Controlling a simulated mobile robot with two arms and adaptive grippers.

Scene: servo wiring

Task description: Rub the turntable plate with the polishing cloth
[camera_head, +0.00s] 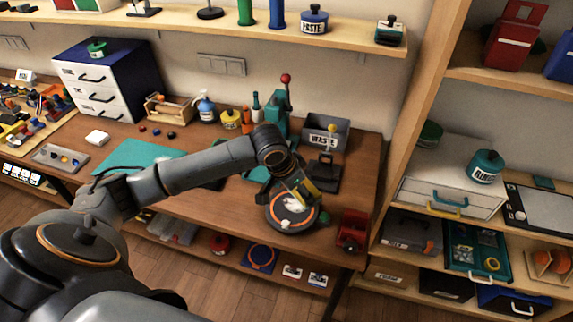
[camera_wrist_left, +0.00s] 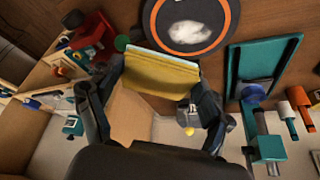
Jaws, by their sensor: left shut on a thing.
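My left gripper (camera_head: 297,190) is shut on a yellow polishing cloth (camera_wrist_left: 160,75), which spans between its two fingers in the left wrist view. The turntable plate (camera_head: 305,222) is dark grey with an orange ring and sits near the front right of the workbench. A whitish patch (camera_wrist_left: 189,32) lies on its middle. In the head view the gripper and cloth are over the plate's back part. In the wrist view the cloth's edge lies close to the plate's rim (camera_wrist_left: 152,24); I cannot tell whether they touch. My right gripper is not in view.
A red object (camera_head: 352,230) stands right of the turntable. Behind it are a dark stand (camera_head: 322,175), a grey WASTE bin (camera_head: 325,130) and a teal press (camera_head: 280,125) with a red-knobbed lever. A teal mat (camera_head: 140,157) lies to the left.

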